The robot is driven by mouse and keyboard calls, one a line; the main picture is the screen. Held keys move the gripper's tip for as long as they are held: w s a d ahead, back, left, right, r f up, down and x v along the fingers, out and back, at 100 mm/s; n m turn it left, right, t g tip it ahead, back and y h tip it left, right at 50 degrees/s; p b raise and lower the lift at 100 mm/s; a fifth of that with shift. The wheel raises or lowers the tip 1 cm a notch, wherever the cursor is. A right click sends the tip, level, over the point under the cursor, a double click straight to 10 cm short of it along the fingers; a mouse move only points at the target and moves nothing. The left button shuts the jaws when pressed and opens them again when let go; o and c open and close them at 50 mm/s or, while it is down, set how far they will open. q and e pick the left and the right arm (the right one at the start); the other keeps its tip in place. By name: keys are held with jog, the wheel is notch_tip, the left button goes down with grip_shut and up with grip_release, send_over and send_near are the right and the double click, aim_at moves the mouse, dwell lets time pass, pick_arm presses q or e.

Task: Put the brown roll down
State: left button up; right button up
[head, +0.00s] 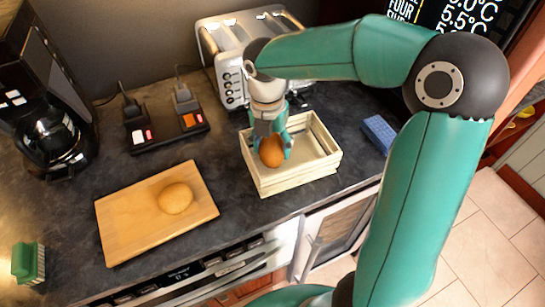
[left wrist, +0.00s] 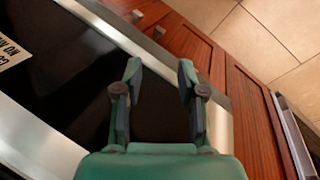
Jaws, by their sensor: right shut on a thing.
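The brown roll (head: 271,153) is orange-brown and round. My right gripper (head: 272,145) is shut on it from above, at the left part of the pale wooden crate (head: 290,180). Whether the roll touches the crate's bottom cannot be told. A lighter, golden roll (head: 175,198) lies on the wooden cutting board (head: 118,235). My left gripper (left wrist: 160,85) is open and empty in the left wrist view, in front of a dark glass panel with a metal edge; it does not show in the head view.
A toaster (head: 232,75) stands behind the crate, a blue sponge (head: 379,132) to its right. A power strip (head: 165,130), a coffee maker (head: 50,125) and a green-topped block (head: 28,263) are on the dark counter. Brown cabinet fronts (left wrist: 180,45) are below.

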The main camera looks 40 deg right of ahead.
aim_at(269, 142)
jog(key=shift+f, duration=2.3)
jog(key=shift+f, duration=0.1)
jog(key=o, duration=0.9)
jog(key=shift+c, duration=0.2)
jog(key=r, duration=1.2)
jog(key=shift+w+a+r, duration=0.1)
jog(key=shift+w+a, duration=0.1)
jog(key=shift+w, duration=0.15)
